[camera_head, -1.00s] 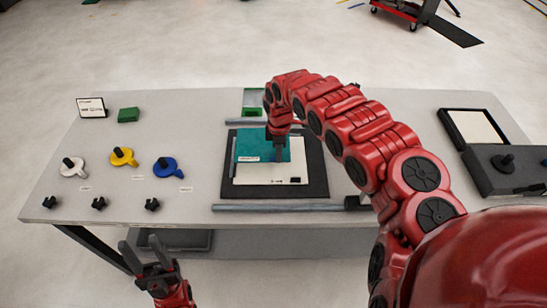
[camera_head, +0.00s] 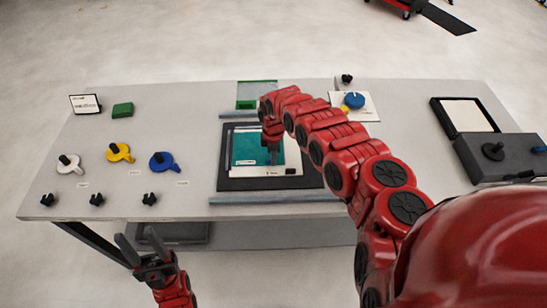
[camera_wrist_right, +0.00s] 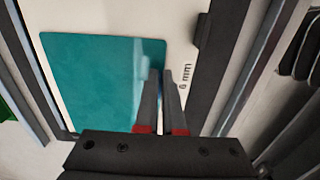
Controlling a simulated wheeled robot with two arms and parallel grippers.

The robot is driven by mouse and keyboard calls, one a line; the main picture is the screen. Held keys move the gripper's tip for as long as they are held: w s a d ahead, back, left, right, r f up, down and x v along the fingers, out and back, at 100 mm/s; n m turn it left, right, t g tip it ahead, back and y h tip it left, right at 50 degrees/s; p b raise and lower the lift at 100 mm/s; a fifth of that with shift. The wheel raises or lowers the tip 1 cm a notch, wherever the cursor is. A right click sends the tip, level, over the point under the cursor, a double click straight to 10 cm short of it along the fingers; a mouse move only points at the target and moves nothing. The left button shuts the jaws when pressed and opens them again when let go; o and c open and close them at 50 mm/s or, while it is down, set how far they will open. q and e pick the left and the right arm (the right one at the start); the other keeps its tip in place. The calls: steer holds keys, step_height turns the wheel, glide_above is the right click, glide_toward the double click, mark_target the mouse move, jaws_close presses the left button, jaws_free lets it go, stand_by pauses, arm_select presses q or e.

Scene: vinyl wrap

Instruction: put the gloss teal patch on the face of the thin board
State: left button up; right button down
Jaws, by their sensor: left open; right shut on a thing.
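The gloss teal patch (camera_head: 246,145) is a square sheet over the thin board (camera_head: 297,157), a pale panel on a black mat. In the right wrist view the patch (camera_wrist_right: 95,80) covers much of the board (camera_wrist_right: 180,22), whose face shows around it beside a "6 mm" mark. I cannot tell whether the patch lies flat. My right gripper (camera_head: 273,160) is shut on the patch near its right edge; its fingers also show in the right wrist view (camera_wrist_right: 160,78). My left gripper (camera_head: 138,243) is open and empty, off the table's front edge.
Grey bars (camera_head: 275,199) lie before and behind the mat (camera_head: 235,184). White, yellow and blue handled discs (camera_head: 163,161) and several black knobs (camera_head: 97,199) are at left. A blue disc (camera_head: 354,100) on a pale card, a framed panel (camera_head: 467,115) and a dark box (camera_head: 500,160) are at right.

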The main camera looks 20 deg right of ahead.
steer(key=c, duration=1)
jaws_free()
steer(key=shift+f, duration=0.1)
steer(key=shift+c, duration=0.2)
